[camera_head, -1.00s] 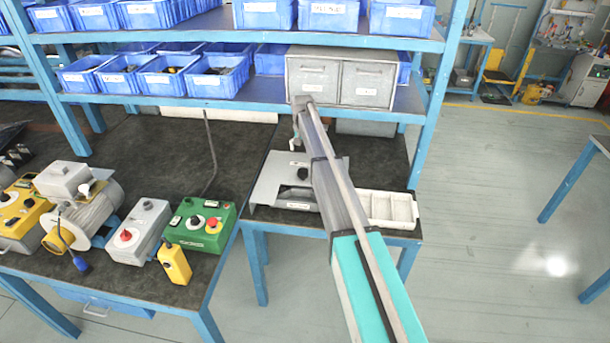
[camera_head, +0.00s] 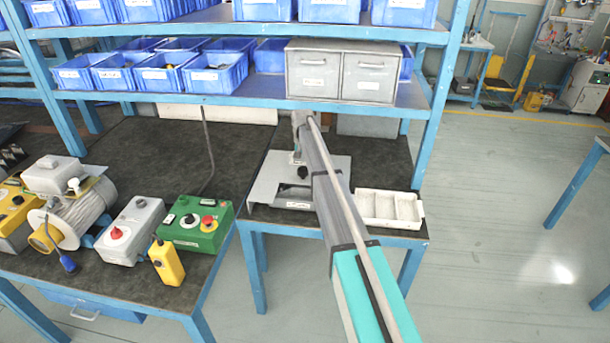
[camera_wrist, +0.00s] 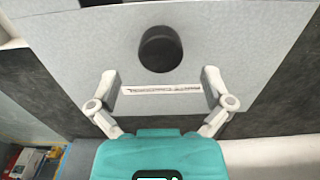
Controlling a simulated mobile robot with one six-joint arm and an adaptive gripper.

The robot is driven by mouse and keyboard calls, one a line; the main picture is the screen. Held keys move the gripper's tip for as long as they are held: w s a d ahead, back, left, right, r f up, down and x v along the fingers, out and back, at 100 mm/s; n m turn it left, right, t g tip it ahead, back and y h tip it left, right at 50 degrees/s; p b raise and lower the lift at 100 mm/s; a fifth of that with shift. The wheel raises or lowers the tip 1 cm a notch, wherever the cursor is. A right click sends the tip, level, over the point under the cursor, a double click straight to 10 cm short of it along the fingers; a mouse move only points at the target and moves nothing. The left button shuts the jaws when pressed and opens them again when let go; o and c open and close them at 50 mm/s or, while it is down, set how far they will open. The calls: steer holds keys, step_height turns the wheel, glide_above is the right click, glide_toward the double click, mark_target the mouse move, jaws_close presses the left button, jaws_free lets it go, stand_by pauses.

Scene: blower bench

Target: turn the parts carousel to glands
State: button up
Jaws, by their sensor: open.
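A light grey plate with a black knob stands on the small bench; I take it to be the parts carousel (camera_head: 268,181). Its black knob (camera_head: 297,172) shows left of my arm. In the wrist view the grey plate (camera_wrist: 90,45) fills the upper middle, with the round black knob (camera_wrist: 160,48) upright on it. A white label strip (camera_wrist: 161,89) lies below the knob, its print too small to read. My gripper (camera_wrist: 160,82) is open and empty. Its fingers are spread either side of the label, just short of the knob. My arm hides part of the plate in the head view.
A white compartment tray (camera_head: 392,209) sits right of the carousel. A grey drawer cabinet (camera_head: 341,72) and blue bins (camera_head: 213,75) stand on the shelf above. A green control box (camera_head: 196,227) and yellow pendant (camera_head: 166,262) are on the left bench.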

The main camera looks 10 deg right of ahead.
mark_target(303, 169)
steer(key=shift+f+b, duration=1.65)
steer(key=shift+f, duration=0.25)
steer(key=shift+c, duration=0.3)
